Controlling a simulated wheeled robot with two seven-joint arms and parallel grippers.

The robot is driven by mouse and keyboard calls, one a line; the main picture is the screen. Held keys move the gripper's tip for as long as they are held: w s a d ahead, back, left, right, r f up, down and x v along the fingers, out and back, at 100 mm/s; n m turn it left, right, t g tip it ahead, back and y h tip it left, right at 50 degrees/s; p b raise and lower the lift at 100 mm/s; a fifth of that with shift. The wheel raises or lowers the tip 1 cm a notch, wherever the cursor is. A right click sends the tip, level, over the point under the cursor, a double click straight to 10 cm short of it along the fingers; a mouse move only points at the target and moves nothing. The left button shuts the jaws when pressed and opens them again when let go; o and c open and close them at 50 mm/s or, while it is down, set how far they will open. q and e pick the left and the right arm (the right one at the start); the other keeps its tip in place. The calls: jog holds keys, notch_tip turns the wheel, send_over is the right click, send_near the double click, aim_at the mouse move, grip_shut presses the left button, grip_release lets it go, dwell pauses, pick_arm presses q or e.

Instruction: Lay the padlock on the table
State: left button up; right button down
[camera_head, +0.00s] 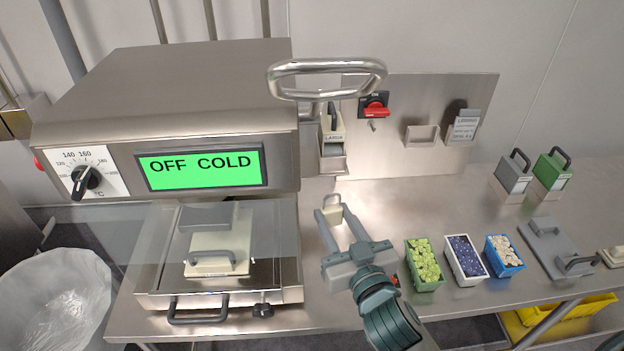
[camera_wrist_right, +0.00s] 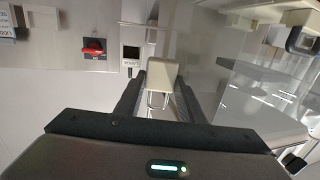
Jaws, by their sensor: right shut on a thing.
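The padlock (camera_head: 333,212), with a cream body and a thin metal shackle, is between the fingertips of my right gripper (camera_head: 335,216). The gripper is shut on it. In the right wrist view the padlock (camera_wrist_right: 163,72) sits between the two dark fingers (camera_wrist_right: 160,92), with its shackle on the side toward the palm. The steel table (camera_head: 400,212) lies under the gripper, clear around the padlock. I cannot tell whether the padlock touches the table. My left gripper is not in view.
A heated press with a green display (camera_head: 203,165) reading OFF COLD stands at left. A steel back panel with a red switch (camera_head: 375,108) rises behind. Small tubs, such as the green one (camera_head: 424,278), stand right of my gripper. A plastic-lined bin (camera_head: 60,300) is at lower left.

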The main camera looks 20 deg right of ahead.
jog(key=s+f, duration=0.2)
jog(key=s, duration=0.4)
jog(key=shift+s+f, duration=0.2)
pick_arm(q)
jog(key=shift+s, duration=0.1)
